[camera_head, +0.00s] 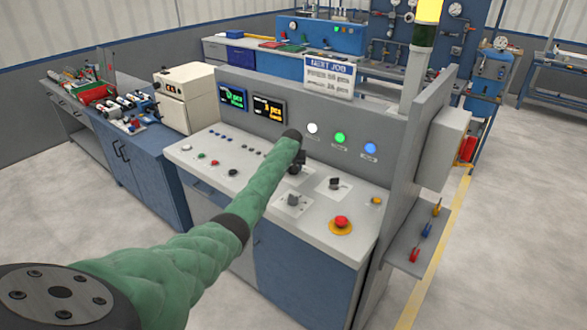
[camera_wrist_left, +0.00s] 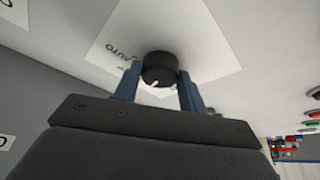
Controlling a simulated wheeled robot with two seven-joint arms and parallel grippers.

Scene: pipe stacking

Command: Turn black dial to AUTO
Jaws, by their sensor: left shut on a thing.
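The black dial (camera_wrist_left: 158,68) sits on a white label plate (camera_wrist_left: 205,45) in the left wrist view. The word AUTO is printed on the plate to the left of the dial. A small white mark shows on the dial's near edge, on the side away from the AUTO print. My left gripper (camera_wrist_left: 160,78) has its two blue fingers on either side of the dial and is shut on it. In the head view my left gripper (camera_head: 298,163) is over the back of the console top, where my arm largely hides this dial. My right gripper is not in view.
The console (camera_head: 228,160) has two other dark knobs nearby, one to the right (camera_head: 335,183) and one in front (camera_head: 293,200). A red emergency button (camera_head: 341,222) is near the right edge. The upright panel with lit lamps (camera_head: 340,138) stands close behind my gripper.

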